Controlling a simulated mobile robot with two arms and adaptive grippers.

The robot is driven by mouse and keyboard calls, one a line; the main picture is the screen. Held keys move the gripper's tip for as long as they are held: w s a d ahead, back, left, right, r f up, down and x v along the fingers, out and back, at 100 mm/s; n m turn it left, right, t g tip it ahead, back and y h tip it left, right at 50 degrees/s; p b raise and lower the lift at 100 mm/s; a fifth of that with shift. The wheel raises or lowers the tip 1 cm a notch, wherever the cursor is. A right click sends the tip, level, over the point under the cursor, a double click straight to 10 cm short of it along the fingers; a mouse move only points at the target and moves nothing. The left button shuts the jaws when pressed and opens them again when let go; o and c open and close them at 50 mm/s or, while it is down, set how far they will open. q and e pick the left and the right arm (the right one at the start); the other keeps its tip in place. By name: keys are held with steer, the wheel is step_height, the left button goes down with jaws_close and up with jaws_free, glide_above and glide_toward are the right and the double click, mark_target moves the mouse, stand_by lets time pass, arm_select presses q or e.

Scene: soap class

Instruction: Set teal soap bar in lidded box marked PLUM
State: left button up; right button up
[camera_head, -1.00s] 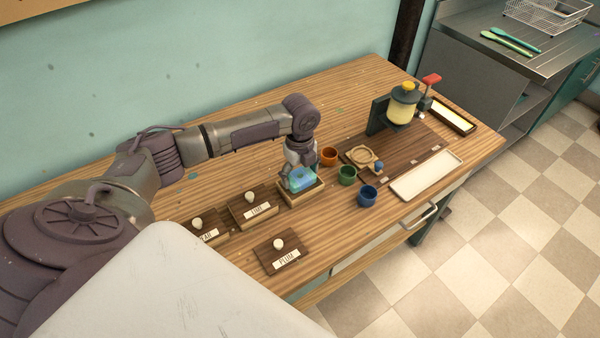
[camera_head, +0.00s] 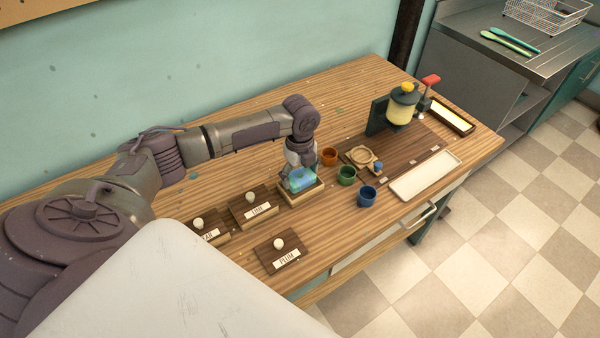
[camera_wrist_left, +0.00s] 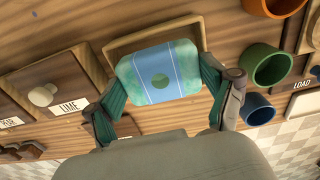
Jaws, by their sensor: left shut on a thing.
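The teal soap bar (camera_head: 301,180) has a blue wrapper band with a green dot, which shows in the left wrist view (camera_wrist_left: 160,75). My left gripper (camera_head: 300,177) is shut on it, one finger at each side. The bar is at an open light-wood box (camera_head: 299,196); its rim (camera_wrist_left: 150,38) shows behind the bar in the left wrist view. I cannot tell whether the bar touches the box floor. A dark lid with a white knob and the label PLUM (camera_head: 286,258) lies flat on the table in front. My right gripper is not in view.
Lidded boxes stand left of the open box: LIME (camera_head: 256,212) and one with a partly hidden label (camera_head: 208,234). Orange (camera_head: 329,156), green (camera_head: 346,176) and blue (camera_head: 367,196) cups stand close on the right. A white tray (camera_head: 426,176) and a dispenser (camera_head: 402,106) are farther right.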

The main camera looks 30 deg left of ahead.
arm_select(q)
steer(key=shift+f, duration=0.15)
stand_by(0.8)
steer(key=shift+f, duration=0.4)
stand_by(0.4)
steer(key=o, duration=1.1)
steer(key=shift+c, duration=0.2)
steer(key=shift+r+p, duration=3.05)
steer(key=shift+p, duration=0.2)
steer(key=shift+f, duration=0.1)
